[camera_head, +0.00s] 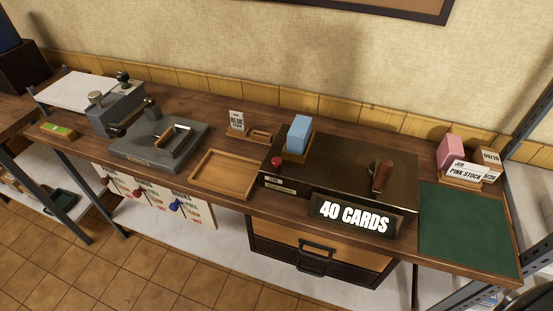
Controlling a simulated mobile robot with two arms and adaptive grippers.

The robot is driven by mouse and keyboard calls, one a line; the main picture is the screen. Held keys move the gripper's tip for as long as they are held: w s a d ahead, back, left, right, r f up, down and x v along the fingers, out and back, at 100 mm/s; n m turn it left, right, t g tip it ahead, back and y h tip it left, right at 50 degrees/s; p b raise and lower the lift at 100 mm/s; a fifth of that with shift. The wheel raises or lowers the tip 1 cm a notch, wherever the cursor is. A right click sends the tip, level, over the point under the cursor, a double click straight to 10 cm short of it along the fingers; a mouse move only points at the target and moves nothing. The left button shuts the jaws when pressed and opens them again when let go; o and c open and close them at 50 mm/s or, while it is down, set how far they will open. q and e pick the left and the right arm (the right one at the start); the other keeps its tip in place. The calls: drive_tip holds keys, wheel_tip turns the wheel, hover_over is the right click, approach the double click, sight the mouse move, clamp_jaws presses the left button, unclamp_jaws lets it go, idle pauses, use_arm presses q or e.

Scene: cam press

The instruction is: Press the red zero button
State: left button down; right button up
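The red button (277,162) is a small round red knob on the left end of a dark counter box (330,185) on the wooden bench. A small white label sits below it on the box's front. A blue block of cards (299,134) stands in a wooden holder just right of the button. A brown-handled lever (381,176) stands on the box's right part. A sign on the box's front reads "40 CARDS" (354,216). Neither of my grippers shows in the head view.
A grey press (150,140) stands at left, and an empty wooden tray (225,174) lies between it and the box. A green mat (465,230) and pink stock (451,152) are at right. A drawer (315,255) is below. Cards with red and blue knobs (174,205) hang in front.

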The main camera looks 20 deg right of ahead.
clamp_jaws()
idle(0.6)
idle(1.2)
